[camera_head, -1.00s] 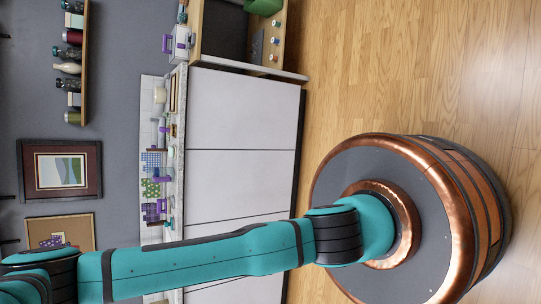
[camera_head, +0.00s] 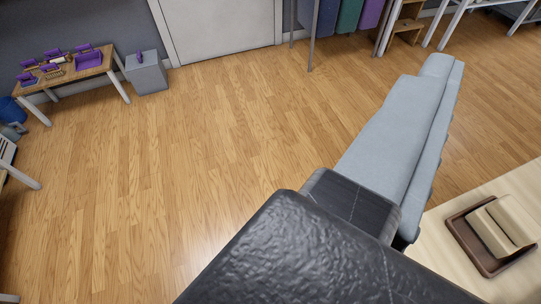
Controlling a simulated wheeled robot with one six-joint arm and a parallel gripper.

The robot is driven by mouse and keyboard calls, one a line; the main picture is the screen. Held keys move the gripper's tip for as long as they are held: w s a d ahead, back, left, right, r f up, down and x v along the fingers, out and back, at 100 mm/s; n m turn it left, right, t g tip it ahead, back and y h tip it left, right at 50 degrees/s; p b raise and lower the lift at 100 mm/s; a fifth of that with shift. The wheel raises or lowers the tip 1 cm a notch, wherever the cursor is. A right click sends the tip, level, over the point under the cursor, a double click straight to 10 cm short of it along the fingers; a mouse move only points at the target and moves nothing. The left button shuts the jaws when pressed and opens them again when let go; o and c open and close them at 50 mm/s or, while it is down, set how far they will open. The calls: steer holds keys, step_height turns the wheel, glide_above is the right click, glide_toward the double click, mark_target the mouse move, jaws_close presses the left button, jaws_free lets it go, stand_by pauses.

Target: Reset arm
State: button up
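The view looks down across a room with a wooden floor (camera_head: 190,170).
A dark, leathery block (camera_head: 300,250) fills the bottom middle, close to the camera. A pale table (camera_head: 450,225) at right bears a brown tray (camera_head: 468,240). A small wooden table (camera_head: 83,66) stands far left. The middle floor is clear.

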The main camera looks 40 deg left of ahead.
steer(key=shift+s+a+r+m+t, duration=0.15)
steer(key=shift+s+t, duration=0.1)
steer(key=shift+s, duration=0.3)
steer(key=shift+s+a+r+m+t, duration=0.15)
steer(key=shift+s+t, duration=0.1)
steer(key=shift+s, duration=0.3)
stand_by(0.4)
